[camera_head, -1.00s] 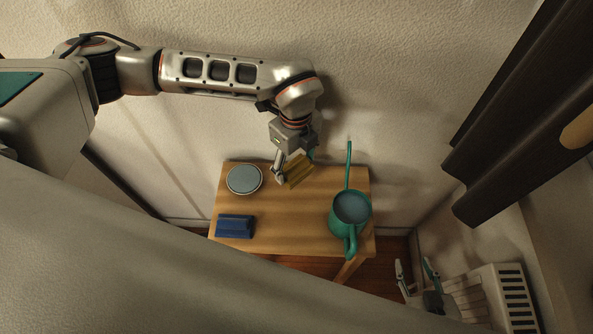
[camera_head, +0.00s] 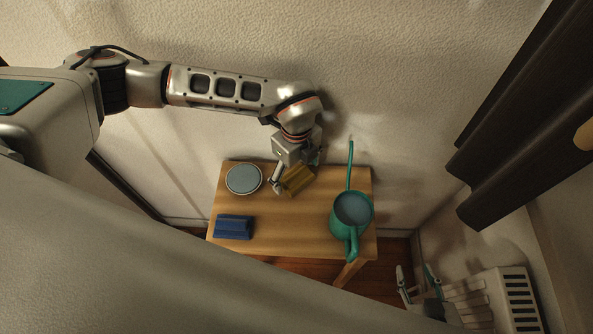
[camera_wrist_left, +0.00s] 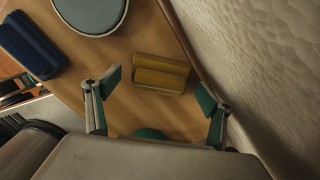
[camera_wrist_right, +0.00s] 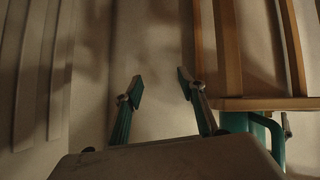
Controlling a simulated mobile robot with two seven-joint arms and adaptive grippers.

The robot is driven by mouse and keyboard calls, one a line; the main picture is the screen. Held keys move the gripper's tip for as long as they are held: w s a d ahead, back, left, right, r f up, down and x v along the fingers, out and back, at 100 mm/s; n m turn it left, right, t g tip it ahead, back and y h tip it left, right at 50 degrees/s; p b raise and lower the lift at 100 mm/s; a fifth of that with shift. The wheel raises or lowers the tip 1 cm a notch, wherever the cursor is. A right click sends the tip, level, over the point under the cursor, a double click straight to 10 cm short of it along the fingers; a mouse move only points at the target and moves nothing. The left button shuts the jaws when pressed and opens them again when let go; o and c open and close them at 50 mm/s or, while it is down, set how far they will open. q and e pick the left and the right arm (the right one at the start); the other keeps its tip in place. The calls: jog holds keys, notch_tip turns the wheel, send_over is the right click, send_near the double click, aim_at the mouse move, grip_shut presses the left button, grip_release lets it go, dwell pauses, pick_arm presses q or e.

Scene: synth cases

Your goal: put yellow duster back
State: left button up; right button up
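The yellow duster (camera_head: 297,181) is a ridged block at the back middle of the wooden table (camera_head: 280,236). In the left wrist view the duster (camera_wrist_left: 160,73) appears to lie on the wood, near the table's edge by the wall. My left gripper (camera_head: 292,184) is over it from the wall side. In the left wrist view its fingers (camera_wrist_left: 158,92) are spread wide, with the duster just beyond and between the tips and a gap on both sides. My right gripper (camera_head: 416,272) is open and empty, low beside the table; its spread fingers (camera_wrist_right: 160,83) also show in the right wrist view.
A grey-topped round disc (camera_head: 244,179) is left of the duster. A blue block (camera_head: 234,227) lies at the table's front left. A teal watering can (camera_head: 351,212) stands at the right, its long spout pointing to the wall. The table's front middle is clear. A white radiator (camera_head: 510,300) stands at the right.

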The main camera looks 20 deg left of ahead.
aim_at(297, 173)
pick_arm(q)
jog(key=shift+r, duration=0.1)
pick_arm(e)
jog(key=shift+f, duration=0.15)
pick_arm(q)
notch_tip(297, 173, up, 12)
jog(key=p, duration=0.2)
pick_arm(e)
jog(key=shift+s+a+r, duration=0.3)
jog(key=shift+s+r, duration=0.05)
jog(key=shift+r, duration=0.2)
jog(key=shift+w+r, duration=0.3)
